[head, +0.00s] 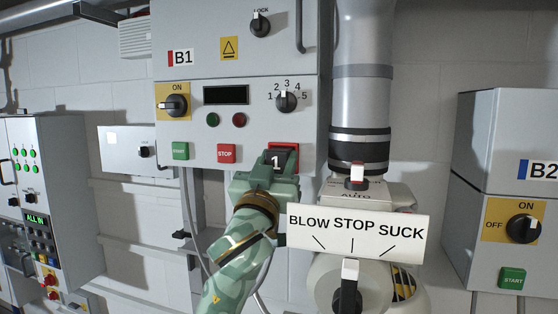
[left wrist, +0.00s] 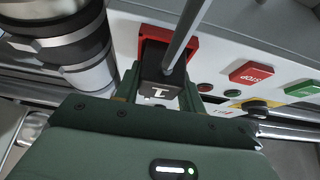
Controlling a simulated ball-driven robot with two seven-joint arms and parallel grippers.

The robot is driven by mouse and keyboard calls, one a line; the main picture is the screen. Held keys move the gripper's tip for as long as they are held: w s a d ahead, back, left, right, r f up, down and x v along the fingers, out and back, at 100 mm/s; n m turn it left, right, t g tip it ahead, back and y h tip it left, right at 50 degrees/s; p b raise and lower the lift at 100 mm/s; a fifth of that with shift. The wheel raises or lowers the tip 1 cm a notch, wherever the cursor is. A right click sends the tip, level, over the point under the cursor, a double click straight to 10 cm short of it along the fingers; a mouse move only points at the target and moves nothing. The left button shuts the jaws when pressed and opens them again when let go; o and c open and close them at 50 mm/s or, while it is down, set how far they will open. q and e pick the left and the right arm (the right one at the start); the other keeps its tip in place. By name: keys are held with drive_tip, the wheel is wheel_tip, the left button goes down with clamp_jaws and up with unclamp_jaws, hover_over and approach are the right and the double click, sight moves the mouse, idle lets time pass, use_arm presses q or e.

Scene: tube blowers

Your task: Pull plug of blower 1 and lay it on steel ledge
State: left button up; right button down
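The black plug marked 1 (head: 277,161) is at the red socket (head: 291,149) on the lower right of the B1 cabinet (head: 200,110). In the left wrist view the plug (left wrist: 160,92) meets the red socket (left wrist: 181,43), and a grey cable or rod crosses in front of it. My left gripper (head: 272,170) has one finger on each side of the plug. In the left wrist view its fingers (left wrist: 160,88) look flush with the plug's sides. My right gripper is not in view. I cannot pick out the steel ledge for certain.
A white BLOW STOP SUCK sign (head: 356,234) and a selector lever (head: 348,290) stand close to the right of my left gripper. A grey pipe (head: 362,90) rises behind them. The B2 cabinet (head: 510,180) is at the far right, a control panel (head: 45,200) at the left.

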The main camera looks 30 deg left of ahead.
sight(276, 156)
use_arm(q)
drive_tip(key=shift+f, duration=0.1)
idle(0.3)
drive_tip(key=shift+s+d+p, duration=0.3)
drive_tip(key=shift+s+p, duration=0.05)
drive_tip(key=shift+s, duration=0.6)
drive_tip(key=shift+s+d, duration=0.1)
drive_tip(key=shift+s, duration=0.5)
drive_tip(key=shift+s+d+p, duration=0.2)
drive_tip(key=shift+s, duration=0.6)
drive_tip(key=shift+s+d+p, duration=0.15)
drive_tip(key=shift+s, duration=0.6)
